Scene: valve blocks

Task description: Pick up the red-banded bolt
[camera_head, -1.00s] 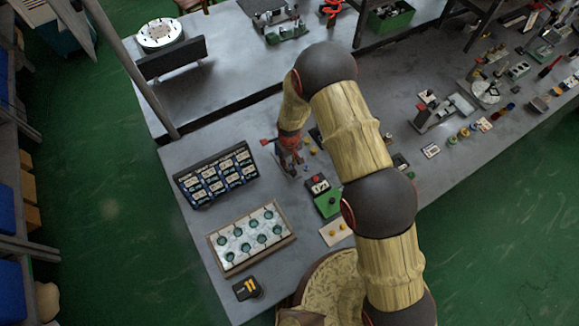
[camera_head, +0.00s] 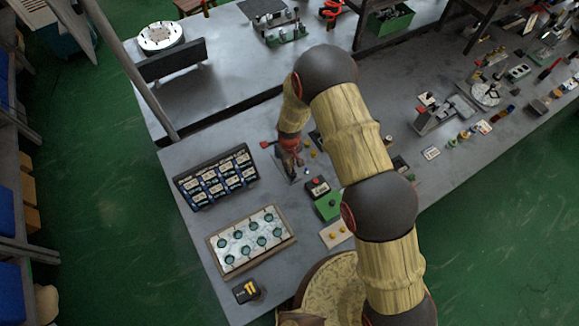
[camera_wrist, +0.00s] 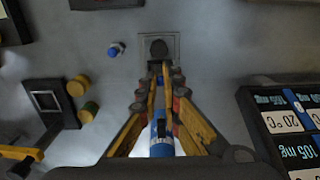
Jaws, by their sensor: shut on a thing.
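My gripper (camera_head: 291,174) points down at the grey table in the head view, beside a small grey plate. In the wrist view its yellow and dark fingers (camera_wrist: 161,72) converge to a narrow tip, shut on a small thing. It is most likely the red-banded bolt, but the fingers hide it and I cannot make out a red band. Just past the fingertips lies a square grey plate (camera_wrist: 174,40) with a dark round spot. A separate small blue-banded bolt (camera_wrist: 116,49) is on the table to the left, apart from the fingers.
Yellow and green round pieces (camera_wrist: 78,86) and a dark square block (camera_wrist: 48,98) stand left in the wrist view. A dark rack of labelled blocks (camera_head: 216,177) lies left of my gripper in the head view. A white tray with round wells (camera_head: 275,207) is below it.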

